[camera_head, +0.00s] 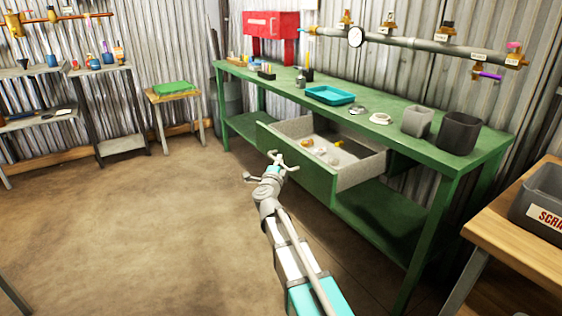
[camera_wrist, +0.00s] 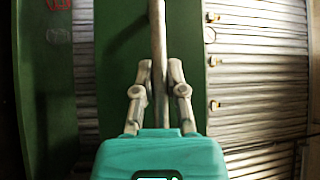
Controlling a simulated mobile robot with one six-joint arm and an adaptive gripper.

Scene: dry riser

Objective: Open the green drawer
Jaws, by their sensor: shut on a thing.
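The green drawer (camera_head: 314,182) under the green workbench is pulled well out in the head view, and its pale inside shows. Its green front also shows in the wrist view (camera_wrist: 120,60). My gripper (camera_head: 277,158) is at the outer side of the drawer front. In the wrist view my gripper (camera_wrist: 160,75) has its two fingers on either side of a grey bar handle (camera_wrist: 158,30) and is shut on it. Several small fittings and a yellow item (camera_head: 338,143) lie in the drawer.
The green workbench (camera_head: 395,135) carries a teal tray (camera_head: 330,95), two grey pots (camera_head: 460,133) and small parts. A wooden table with a grey scrap bin (camera_head: 540,200) stands at right. The floor (camera_head: 150,215) left of the drawer is clear.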

